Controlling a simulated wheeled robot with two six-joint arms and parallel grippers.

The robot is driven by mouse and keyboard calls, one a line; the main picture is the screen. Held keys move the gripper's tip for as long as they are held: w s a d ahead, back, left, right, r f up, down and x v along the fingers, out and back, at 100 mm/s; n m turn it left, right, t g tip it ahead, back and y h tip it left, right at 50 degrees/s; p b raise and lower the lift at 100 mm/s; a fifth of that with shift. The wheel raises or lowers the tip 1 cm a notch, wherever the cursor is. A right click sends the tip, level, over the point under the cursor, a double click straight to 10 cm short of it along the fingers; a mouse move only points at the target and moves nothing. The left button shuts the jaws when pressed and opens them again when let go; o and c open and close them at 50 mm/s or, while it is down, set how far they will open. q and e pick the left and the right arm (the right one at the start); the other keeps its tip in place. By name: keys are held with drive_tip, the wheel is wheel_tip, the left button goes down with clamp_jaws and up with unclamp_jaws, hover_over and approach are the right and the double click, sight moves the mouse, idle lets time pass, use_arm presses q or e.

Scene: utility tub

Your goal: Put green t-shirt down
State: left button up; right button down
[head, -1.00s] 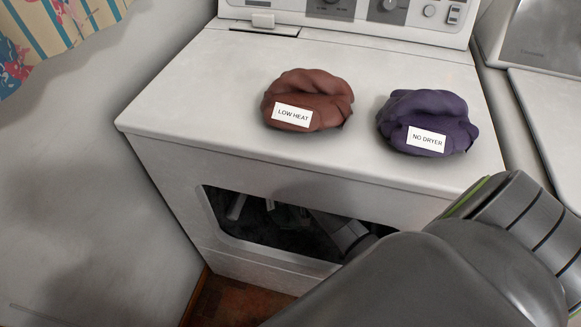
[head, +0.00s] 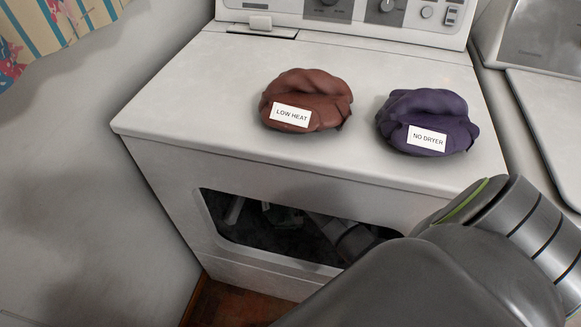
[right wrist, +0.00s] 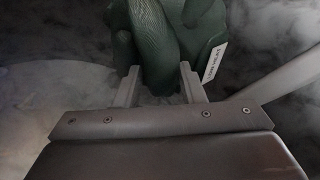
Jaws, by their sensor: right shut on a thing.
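The dark green t-shirt (right wrist: 158,35) is bunched up, with a white label (right wrist: 215,62) on its right side in the right wrist view. My right gripper (right wrist: 160,75) is shut on it, with a finger on either side of the cloth. In the head view my right arm reaches through the dryer's front opening (head: 215,228), and a small dark green patch shows dimly inside. Most of the shirt and the gripper are hidden there. My left gripper is not in view.
A brown bundled garment (head: 315,88) labelled LOW HEAT and a purple one (head: 425,105) labelled NO DRYER lie on the white dryer top (head: 210,90). The top's left side is clear. A wall (head: 60,180) stands at the left. Another machine (head: 555,105) is at the right.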

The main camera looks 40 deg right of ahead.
drive_tip(key=c, duration=0.9)
unclamp_jaws()
drive_tip(key=shift+f, duration=0.1)
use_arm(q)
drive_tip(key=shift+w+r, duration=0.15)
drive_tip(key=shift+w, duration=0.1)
use_arm(e)
drive_tip(key=shift+r, duration=0.2)
drive_tip(key=shift+p+v, duration=0.5)
drive_tip(key=shift+v, duration=0.7)
use_arm(q)
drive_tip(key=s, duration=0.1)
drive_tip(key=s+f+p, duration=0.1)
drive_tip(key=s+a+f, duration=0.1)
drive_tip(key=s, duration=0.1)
drive_tip(key=shift+p, duration=0.35)
use_arm(e)
drive_tip(key=s+a, duration=0.1)
drive_tip(key=s, duration=0.2)
drive_tip(key=s+a, duration=0.1)
drive_tip(key=s, duration=0.3)
drive_tip(key=s+a, duration=0.1)
drive_tip(key=s, duration=0.3)
drive_tip(key=shift+a+f, duration=0.1)
drive_tip(key=shift+a, duration=0.25)
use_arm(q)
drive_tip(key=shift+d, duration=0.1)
